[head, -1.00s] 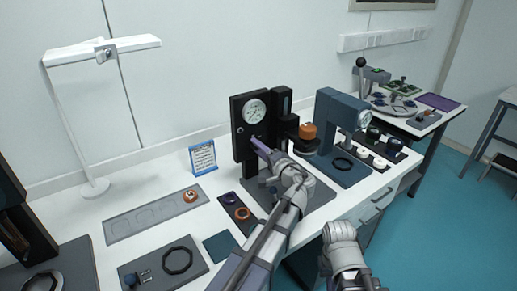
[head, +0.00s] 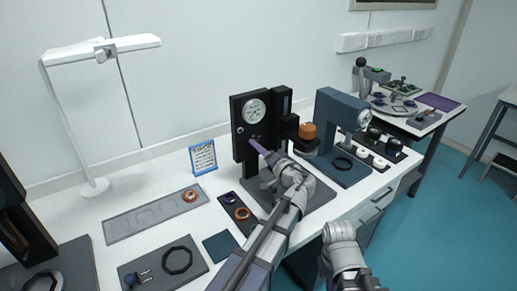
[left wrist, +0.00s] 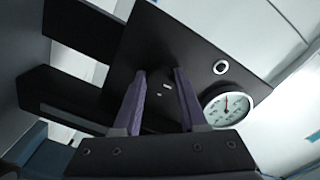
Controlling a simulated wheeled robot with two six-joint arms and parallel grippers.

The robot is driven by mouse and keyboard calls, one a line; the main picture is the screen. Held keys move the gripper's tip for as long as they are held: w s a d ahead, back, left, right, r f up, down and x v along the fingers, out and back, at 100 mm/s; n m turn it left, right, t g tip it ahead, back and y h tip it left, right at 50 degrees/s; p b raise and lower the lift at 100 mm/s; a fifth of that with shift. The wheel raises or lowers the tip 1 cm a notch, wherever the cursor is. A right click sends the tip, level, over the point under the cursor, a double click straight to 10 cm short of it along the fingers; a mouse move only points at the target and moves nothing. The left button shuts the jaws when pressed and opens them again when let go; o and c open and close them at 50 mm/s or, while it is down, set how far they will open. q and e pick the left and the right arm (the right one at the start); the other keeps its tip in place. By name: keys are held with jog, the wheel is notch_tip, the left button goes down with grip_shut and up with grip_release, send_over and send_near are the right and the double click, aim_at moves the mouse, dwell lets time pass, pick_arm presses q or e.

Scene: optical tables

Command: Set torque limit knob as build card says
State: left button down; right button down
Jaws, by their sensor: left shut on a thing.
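The black torque unit (head: 241,151) stands upright on the bench with a round white gauge (head: 254,111) near its top. The gauge also shows in the left wrist view (left wrist: 227,107), at the right. My left gripper (head: 254,144) reaches the unit's front face below the gauge. In the left wrist view its purple fingers (left wrist: 160,76) point at the black face and are shut on the torque limit knob, which is dark and mostly hidden between them. The build card (head: 203,157), blue-framed, stands left of the unit; its text is too small to read.
A blue-grey press (head: 336,125) stands right of the unit, beside an orange-topped part (head: 307,131). A small tray (head: 238,212) with rings lies in front. A grey tray (head: 155,215) and a white lamp (head: 92,185) are to the left. My right arm shows at the bottom right.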

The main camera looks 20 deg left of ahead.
pick_arm(q)
jog(key=shift+c, duration=2.2)
grip_release()
jog(key=v, duration=0.7)
jog(key=shift+s+d, duration=0.25)
jog(key=shift+d, duration=0.1)
